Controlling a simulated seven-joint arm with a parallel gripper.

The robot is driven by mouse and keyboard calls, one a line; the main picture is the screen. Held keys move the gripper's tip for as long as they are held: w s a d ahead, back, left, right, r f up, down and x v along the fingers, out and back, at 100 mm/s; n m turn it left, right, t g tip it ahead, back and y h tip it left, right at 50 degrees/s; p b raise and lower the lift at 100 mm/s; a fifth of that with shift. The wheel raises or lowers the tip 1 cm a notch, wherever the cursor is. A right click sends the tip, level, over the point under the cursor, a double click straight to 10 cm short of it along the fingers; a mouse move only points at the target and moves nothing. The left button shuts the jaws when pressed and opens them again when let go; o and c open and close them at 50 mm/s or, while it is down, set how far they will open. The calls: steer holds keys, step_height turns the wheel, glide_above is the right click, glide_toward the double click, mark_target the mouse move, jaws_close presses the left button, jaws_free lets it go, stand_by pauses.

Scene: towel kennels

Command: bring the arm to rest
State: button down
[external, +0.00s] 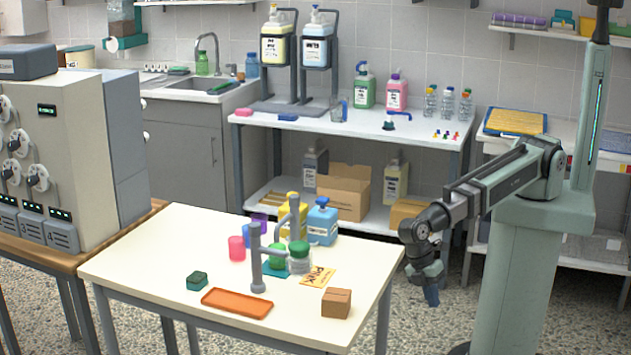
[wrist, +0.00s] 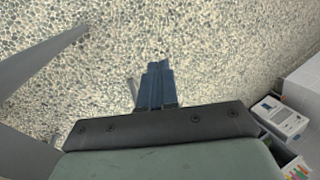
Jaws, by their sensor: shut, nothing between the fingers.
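My gripper (external: 431,296) hangs beside the right edge of the white table (external: 160,262) in the external view, pointing down over the speckled floor. In the wrist view the blue fingers of my gripper (wrist: 157,70) are together with nothing between them. The arm is bent, with its forearm sloping down to the left from the green column. The gripper is apart from the table and touches nothing that I can see.
The table carries an orange tray (external: 237,302), a brown box (external: 336,302), a green block (external: 197,280), a grey post stand (external: 255,260) and several bottles and cups. A shelf bench (external: 350,128) stands behind. Speckled floor (wrist: 220,40) lies below the gripper.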

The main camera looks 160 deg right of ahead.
steer(key=s+a+f+n+g+h, duration=0.1)
steer(key=s+a+f+g, duration=0.1)
steer(key=s+a+f, duration=0.55)
steer(key=s+a+f+g, duration=0.2)
steer(key=s+a+f, duration=0.2)
steer(key=a+f, duration=0.55)
steer(key=s+a+f+n+g+h, duration=0.1)
steer(key=s+a+f, duration=0.2)
steer(key=s+f, duration=0.3)
steer(key=s+a+f+n+g+h, duration=0.1)
steer(key=s+f, duration=0.5)
steer(key=s, duration=0.7)
steer(key=shift+s+a+f+n+g+h, duration=0.25)
steer(key=shift+a+g+h, duration=0.35)
steer(key=shift+a, duration=0.55)
steer(key=c, duration=1.8)
jaws_free()
steer(key=shift+w+r, duration=0.1)
